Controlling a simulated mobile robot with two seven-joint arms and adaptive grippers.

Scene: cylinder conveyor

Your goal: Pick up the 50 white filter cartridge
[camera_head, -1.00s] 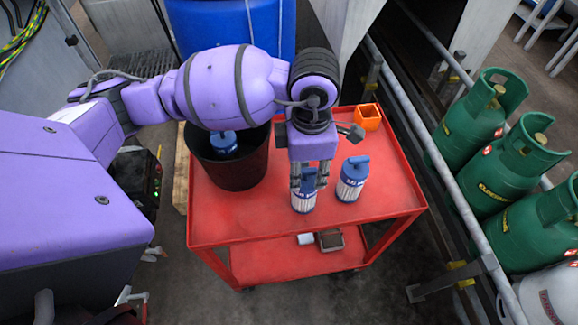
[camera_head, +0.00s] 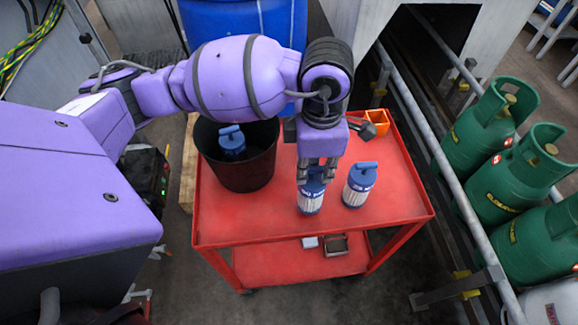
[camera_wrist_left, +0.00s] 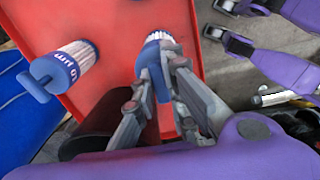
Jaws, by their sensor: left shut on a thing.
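Two white filter cartridges with blue caps and handles are at the front of the red cart. My left gripper (camera_head: 314,172) points down over the left one and is shut on this held cartridge (camera_head: 311,201) at its blue top. The cartridge is upright; I cannot tell if its base touches the cart. The wrist view shows the gripper (camera_wrist_left: 166,70) on the cartridge's blue handle (camera_wrist_left: 143,94). The other cartridge (camera_head: 358,187) stands upright just right, apart from the gripper. It also shows in the wrist view (camera_wrist_left: 64,67), its label partly legible. My right gripper is not identifiable.
A black bin (camera_head: 243,174) with another blue-capped cartridge (camera_head: 231,142) inside stands left on the red cart (camera_head: 272,222). An orange holder (camera_head: 377,121) is at the back right. A rail and green gas cylinders (camera_head: 472,130) flank the right. The cart's right front is clear.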

